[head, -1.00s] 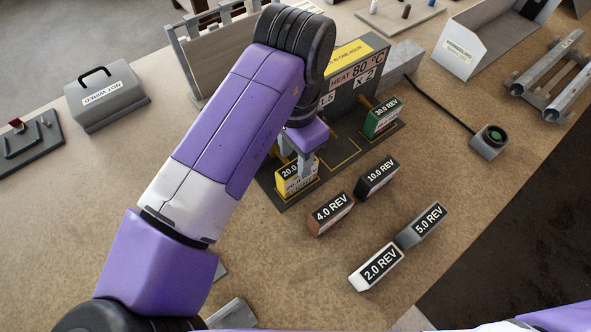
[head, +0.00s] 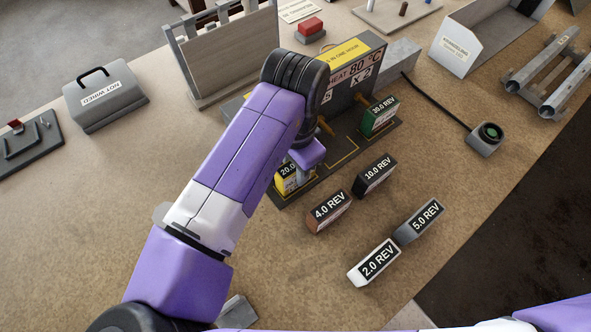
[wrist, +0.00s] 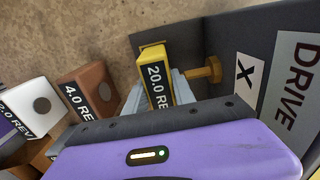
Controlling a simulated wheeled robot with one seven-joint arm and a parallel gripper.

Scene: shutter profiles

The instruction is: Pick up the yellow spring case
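The yellow spring case (head: 283,186), labelled 20.0 REV, stands on the dark base of the heat rig, at its left end. My gripper (head: 299,176) is down at the case, and my arm hides part of both. In the wrist view the yellow case (wrist: 153,57) lies between the two grey fingers of my gripper (wrist: 158,82), one on each side. The fingertips are very close to its sides; I cannot tell whether they press on it. A brass peg (wrist: 204,72) sticks out from the rig's panel just right of the case.
A green 30.0 REV case (head: 379,117) stands at the base's other end. Brown 4.0 (head: 328,212), black 10.0 (head: 374,175), grey 5.0 (head: 419,222) and white 2.0 (head: 373,263) cases stand in front. The rig's panel (head: 352,75) rises behind.

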